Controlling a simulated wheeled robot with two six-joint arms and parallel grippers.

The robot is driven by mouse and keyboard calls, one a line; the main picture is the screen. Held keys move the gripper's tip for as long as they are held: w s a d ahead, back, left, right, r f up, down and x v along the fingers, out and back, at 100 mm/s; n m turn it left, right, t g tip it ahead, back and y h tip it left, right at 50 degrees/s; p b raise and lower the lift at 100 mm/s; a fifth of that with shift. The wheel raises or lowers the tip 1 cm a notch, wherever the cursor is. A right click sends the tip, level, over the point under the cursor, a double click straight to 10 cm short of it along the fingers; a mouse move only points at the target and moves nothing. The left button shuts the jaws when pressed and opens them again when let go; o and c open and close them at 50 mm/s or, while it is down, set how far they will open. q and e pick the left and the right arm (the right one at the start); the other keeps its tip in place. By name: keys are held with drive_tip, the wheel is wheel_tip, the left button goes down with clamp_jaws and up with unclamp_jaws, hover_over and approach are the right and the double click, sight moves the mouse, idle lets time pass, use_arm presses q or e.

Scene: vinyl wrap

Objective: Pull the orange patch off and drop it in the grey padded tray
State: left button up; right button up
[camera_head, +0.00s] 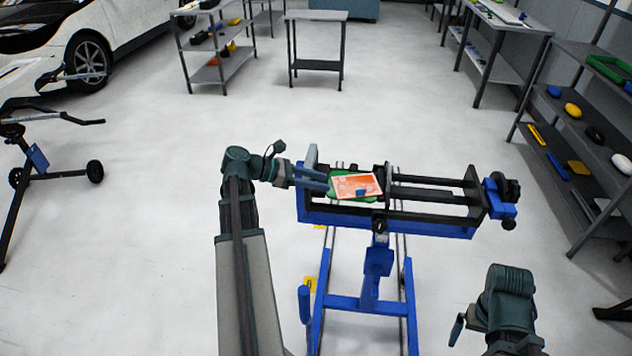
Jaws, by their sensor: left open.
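The orange patch (347,184) lies on a green piece (338,202) in the black-and-blue clamping stand (430,230). It has a pale border, and a small blue tab (361,192) shows near its front edge. My left gripper (328,181) reaches in from the left, open, with its fingertips at the patch's left edge. I cannot tell whether they touch it. My right arm shows at the lower right, with its gripper out of the picture. I cannot make out a grey padded tray.
A shelf rack (590,135) with a green tray (609,69) and several small items stands at the right. A small table (316,16) and another rack (217,68) stand at the back. A white car (125,35) is at the upper left.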

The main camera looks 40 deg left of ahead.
sight(361, 190)
use_arm(q)
drive_tip(key=b+x, duration=0.4)
drive_tip(key=x, duration=0.9)
drive_tip(key=shift+d+f+b, duration=0.1)
drive_tip(key=shift+f+b, duration=0.15)
drive_tip(key=shift+b, duration=0.15)
clamp_jaws()
idle(1.1)
drive_tip(key=shift+r+p, duration=0.7)
idle(0.7)
drive_tip(key=shift+w+r+p, duration=0.1)
drive_tip(key=shift+r+p, duration=3.3)
drive_tip(key=shift+r, duration=0.05)
